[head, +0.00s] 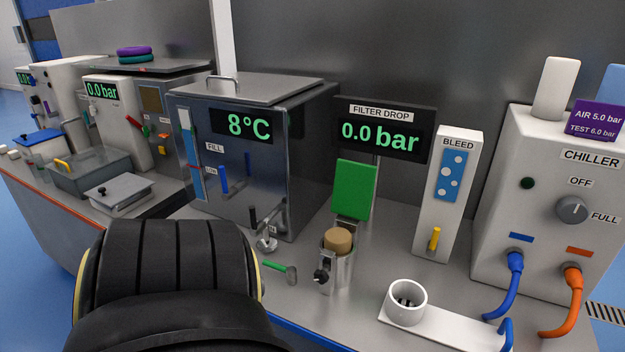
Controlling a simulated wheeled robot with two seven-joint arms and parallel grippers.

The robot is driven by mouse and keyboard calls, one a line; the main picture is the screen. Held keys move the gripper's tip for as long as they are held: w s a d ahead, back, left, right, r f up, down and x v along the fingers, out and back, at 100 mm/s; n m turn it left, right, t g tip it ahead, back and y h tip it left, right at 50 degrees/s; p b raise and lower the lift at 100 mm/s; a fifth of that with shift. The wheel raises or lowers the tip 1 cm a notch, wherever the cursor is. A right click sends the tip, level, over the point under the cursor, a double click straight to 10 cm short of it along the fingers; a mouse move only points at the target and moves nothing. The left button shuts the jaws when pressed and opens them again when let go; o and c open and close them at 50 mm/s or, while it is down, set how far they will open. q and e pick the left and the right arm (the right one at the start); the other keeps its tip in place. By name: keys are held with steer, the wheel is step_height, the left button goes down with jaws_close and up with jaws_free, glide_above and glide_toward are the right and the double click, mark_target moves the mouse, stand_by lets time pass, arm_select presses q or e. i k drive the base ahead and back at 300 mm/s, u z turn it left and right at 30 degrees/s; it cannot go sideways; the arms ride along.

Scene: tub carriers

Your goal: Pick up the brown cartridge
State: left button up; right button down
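The brown cartridge (338,238) is a tan cylinder with a rounded top. It sits upright in a metal cup-like housing (342,272) on the bench, below the filter drop display. Only its top shows above the housing rim; its lower part is hidden inside. Neither of my grippers is in view. A large black part of my own arm fills the lower left and hides part of the bench front.
A green-handled hammer (292,275) lies left of the housing. A white ring holder (405,303) on a plate stands to the right. The green panel (354,190) stands close behind. The chiller (550,215), with blue and orange hoses, is at the right; the steel tank (250,165) is behind left.

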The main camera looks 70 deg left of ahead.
mark_target(339, 240)
steer(key=z, duration=0.05)
steer(key=k, duration=0.35)
steer(key=u, duration=0.9)
